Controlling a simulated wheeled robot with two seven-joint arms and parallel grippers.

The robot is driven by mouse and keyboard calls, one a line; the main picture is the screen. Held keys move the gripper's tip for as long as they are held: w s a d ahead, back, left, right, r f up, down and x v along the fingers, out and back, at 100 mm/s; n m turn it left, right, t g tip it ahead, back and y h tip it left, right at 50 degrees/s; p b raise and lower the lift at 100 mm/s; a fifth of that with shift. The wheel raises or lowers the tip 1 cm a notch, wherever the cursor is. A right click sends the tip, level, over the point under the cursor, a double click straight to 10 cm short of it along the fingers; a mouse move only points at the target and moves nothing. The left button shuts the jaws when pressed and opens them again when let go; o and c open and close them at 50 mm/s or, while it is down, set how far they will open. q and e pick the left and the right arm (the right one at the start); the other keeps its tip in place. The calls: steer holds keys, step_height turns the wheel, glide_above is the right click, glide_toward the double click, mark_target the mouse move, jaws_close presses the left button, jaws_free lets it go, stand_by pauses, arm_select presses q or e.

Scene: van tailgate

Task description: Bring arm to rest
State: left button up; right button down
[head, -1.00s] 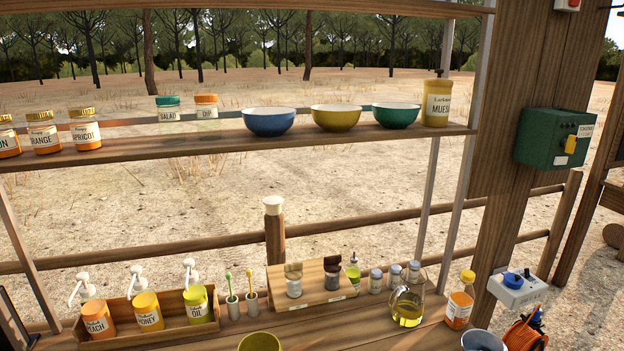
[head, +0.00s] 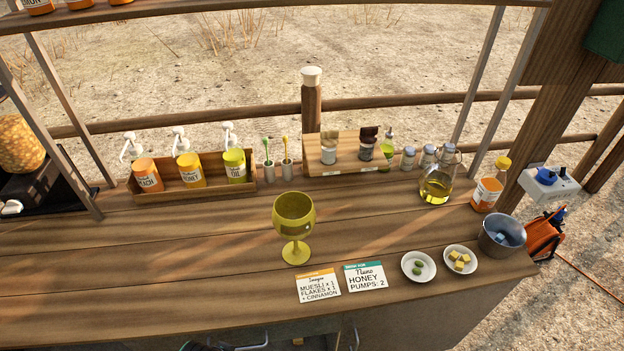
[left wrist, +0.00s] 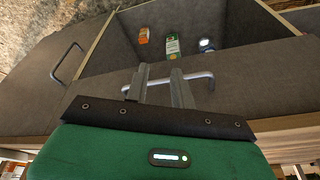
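My left gripper (left wrist: 160,70) shows in the left wrist view with its two fingers apart and nothing clearly held between them. Its fingertips are at the metal bar handle (left wrist: 200,77) of an open drawer (left wrist: 235,52); I cannot tell whether they touch it. Inside the drawer are an orange-labelled container (left wrist: 143,36), a green and white carton (left wrist: 172,44) and a blue and white item (left wrist: 206,44). In the head view neither gripper is clearly visible; only a small dark piece shows at the bottom edge. My right gripper is not in view.
On the counter (head: 150,250) stand a yellow goblet (head: 295,225), two cards (head: 319,286), two small white bowls (head: 418,267) and a metal bucket (head: 502,236). A pump-bottle crate (head: 200,190) and a glass oil jug (head: 437,186) stand behind. The counter's left front is clear.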

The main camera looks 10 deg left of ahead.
arm_select(q)
steer(key=s+f+g, duration=0.1)
steer(key=s+f, duration=0.2)
steer(key=f, duration=0.9)
steer(key=s+f, duration=0.2)
steer(key=f, duration=1)
steer(key=s+a+f, duration=0.2)
steer(key=s+f, duration=0.5)
steer(key=s, duration=0.1)
steer(key=s+a+f+g, duration=0.1)
steer(key=s+f, duration=0.6)
steer(key=s, duration=0.2)
steer(key=shift+a+f, duration=0.3)
steer(key=shift+a, duration=0.1)
